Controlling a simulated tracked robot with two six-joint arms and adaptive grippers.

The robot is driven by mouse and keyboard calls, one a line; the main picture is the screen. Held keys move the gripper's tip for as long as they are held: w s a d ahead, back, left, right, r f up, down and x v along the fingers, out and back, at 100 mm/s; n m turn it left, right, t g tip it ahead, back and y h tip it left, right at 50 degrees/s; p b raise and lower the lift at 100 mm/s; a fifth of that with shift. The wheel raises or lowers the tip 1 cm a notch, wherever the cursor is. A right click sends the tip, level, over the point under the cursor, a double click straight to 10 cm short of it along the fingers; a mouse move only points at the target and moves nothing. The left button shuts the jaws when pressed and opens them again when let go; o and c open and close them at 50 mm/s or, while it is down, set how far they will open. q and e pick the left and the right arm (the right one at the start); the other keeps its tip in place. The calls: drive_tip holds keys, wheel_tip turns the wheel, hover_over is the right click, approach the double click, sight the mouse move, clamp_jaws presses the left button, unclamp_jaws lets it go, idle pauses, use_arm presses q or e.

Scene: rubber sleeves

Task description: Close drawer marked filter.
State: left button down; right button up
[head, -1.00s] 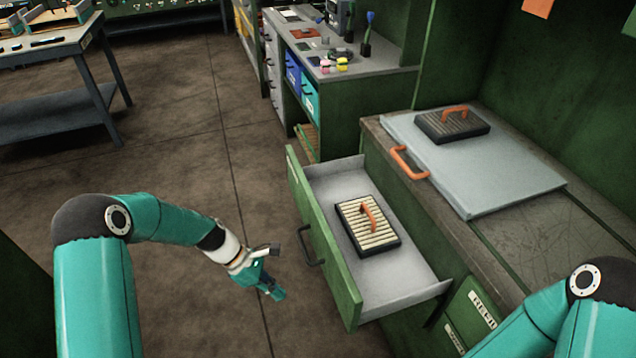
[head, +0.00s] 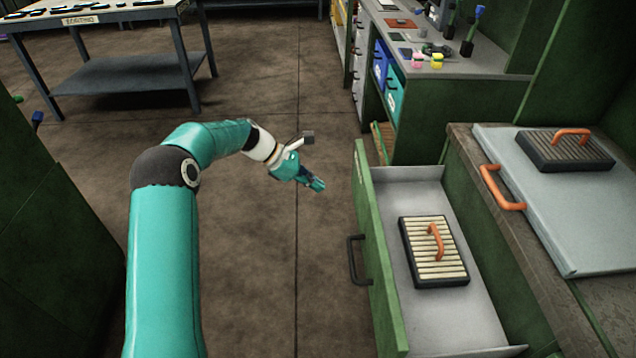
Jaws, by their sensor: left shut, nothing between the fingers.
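A green drawer (head: 376,255) stands pulled out from the green cabinet at the right. Its dark handle (head: 357,262) is on the outer face. A filter (head: 436,262) with pale slats, a dark frame and an orange handle lies inside it. The label on the drawer's face cannot be seen from here. My left gripper (head: 318,185) is shut and empty, over the floor to the left of the drawer, apart from the handle. My right gripper is out of view.
A grey lid (head: 540,225) with an orange handle (head: 500,188) lies on the worktop, with a second, darker filter (head: 566,152) on it. A bench (head: 495,85) with small items stands behind. A table (head: 125,72) is at the far left. The floor (head: 255,290) left of the drawer is clear.

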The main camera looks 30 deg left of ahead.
sight(358, 202)
use_arm(q)
drive_tip(key=x, duration=0.6)
drive_tip(key=d+r+x, duration=0.1)
drive_tip(key=x, duration=0.2)
drive_tip(key=shift+w+r, duration=0.15)
drive_tip(key=shift+w, duration=0.15)
drive_tip(key=shift+w+d, duration=0.45)
drive_tip(key=shift+d, duration=0.15)
drive_tip(key=shift+d, duration=0.1)
